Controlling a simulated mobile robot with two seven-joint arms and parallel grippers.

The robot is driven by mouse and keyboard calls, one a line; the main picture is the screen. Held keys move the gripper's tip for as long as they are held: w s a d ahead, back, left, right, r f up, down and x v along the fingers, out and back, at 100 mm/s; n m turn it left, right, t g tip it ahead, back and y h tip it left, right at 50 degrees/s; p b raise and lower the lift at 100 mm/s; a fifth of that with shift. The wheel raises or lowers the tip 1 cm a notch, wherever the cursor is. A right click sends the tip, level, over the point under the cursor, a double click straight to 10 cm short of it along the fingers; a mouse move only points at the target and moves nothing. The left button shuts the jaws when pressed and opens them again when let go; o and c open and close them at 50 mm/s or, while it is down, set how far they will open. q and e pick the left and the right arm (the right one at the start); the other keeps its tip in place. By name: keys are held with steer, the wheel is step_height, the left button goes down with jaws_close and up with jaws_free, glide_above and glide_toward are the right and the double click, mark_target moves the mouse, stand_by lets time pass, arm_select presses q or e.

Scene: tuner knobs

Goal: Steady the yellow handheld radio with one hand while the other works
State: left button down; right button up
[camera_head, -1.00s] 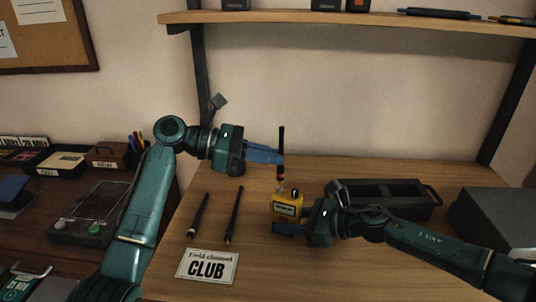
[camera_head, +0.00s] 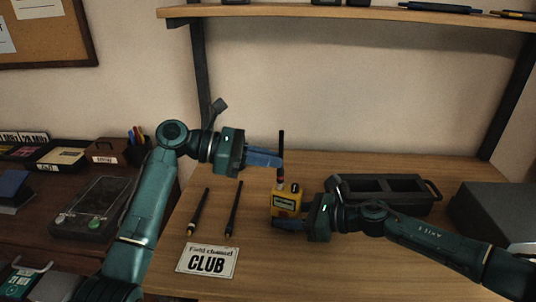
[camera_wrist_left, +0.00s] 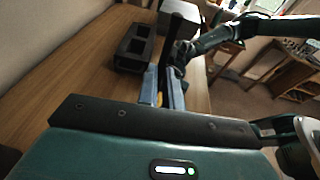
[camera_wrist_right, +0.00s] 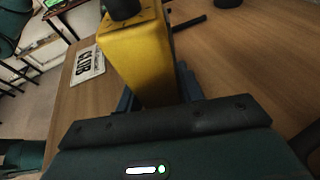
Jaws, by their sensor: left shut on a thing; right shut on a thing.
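The yellow radio (camera_head: 287,203) stands upright on the table, with a black knob (camera_head: 295,188) on top. My right gripper (camera_head: 283,222) is shut on the radio's lower body; the right wrist view shows the yellow case (camera_wrist_right: 140,60) between its fingers. My left gripper (camera_head: 277,159) is shut on a black antenna (camera_head: 281,145) with a red band. The antenna is upright above the left part of the radio's top. Its lower end is at or just over the top; I cannot tell whether they touch. The antenna also shows in the left wrist view (camera_wrist_left: 174,50).
Two dark rods (camera_head: 198,212) (camera_head: 233,209) lie left of the radio. A card reading "Field channel CLUB" (camera_head: 206,261) lies in front of them. A black compartment tray (camera_head: 350,183) is behind my right arm; a grey box (camera_head: 495,205) is at the right.

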arm_select(q)
steer(key=shift+f, duration=0.15)
steer(key=c, duration=1.5)
jaws_free()
steer(key=v, duration=1.2)
